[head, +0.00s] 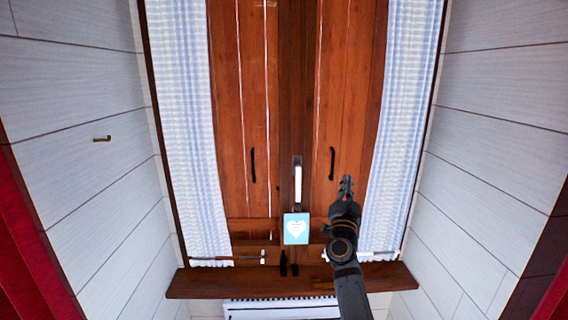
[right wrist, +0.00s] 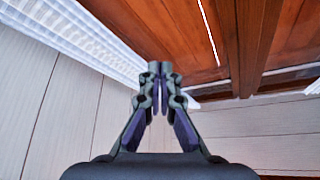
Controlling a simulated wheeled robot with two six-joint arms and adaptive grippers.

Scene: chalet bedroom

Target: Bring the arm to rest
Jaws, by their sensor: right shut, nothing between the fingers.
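My right arm (head: 343,250) comes up from the bottom of the head view, right of the middle. Its black gripper (head: 346,186) is raised in front of the right shutter, near the right curtain. In the right wrist view the fingers (right wrist: 160,72) meet at their tips, with nothing between them. My left gripper shows in neither view.
Closed wooden shutters (head: 250,100) with black handles stand ahead, between two checked curtains (head: 185,110). A wooden sill (head: 220,284) runs below them. White panelled walls (head: 75,120) flank the window; a hook (head: 102,138) is on the left one.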

